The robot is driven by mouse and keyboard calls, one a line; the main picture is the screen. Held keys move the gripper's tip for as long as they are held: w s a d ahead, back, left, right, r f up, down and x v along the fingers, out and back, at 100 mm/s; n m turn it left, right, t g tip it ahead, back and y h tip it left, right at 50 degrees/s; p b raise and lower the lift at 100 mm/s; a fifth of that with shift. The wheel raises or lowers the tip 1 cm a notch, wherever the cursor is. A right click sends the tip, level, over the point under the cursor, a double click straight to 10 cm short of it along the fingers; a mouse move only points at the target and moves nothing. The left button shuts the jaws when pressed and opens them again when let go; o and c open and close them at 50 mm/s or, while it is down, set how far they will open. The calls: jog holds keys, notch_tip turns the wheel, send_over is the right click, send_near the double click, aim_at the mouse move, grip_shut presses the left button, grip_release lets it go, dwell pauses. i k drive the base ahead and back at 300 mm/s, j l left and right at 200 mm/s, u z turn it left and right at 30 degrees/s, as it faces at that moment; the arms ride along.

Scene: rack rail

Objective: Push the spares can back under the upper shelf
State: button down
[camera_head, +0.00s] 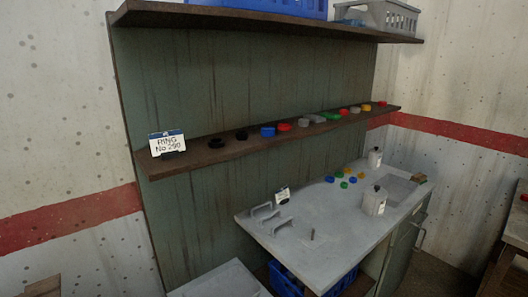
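Two pale cans stand on the grey worktop (330,225). The larger, squat can (373,203) has a dark knob on its lid and stands near the front edge, right of centre. A smaller can (375,160) with a dark cap stands farther back by the panel. No readable label shows which one is the spares can. A narrow dark shelf (300,134) runs along the panel above the worktop, and a top shelf (270,22) is higher up. My gripper is not in view.
Several coloured caps (343,185) lie left of the larger can. Grey handles (270,217) and a small upright peg (312,234) are on the worktop's left part. Rings and caps line the narrow shelf beside a sign (167,143). A blue crate (285,280) sits below.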

aim_at(372, 207)
jog(key=i+l, duration=0.7)
jog(key=l, duration=0.25)
jog(key=i+l, duration=0.75)
jog(key=l, duration=0.2)
jog(key=j+u, duration=0.05)
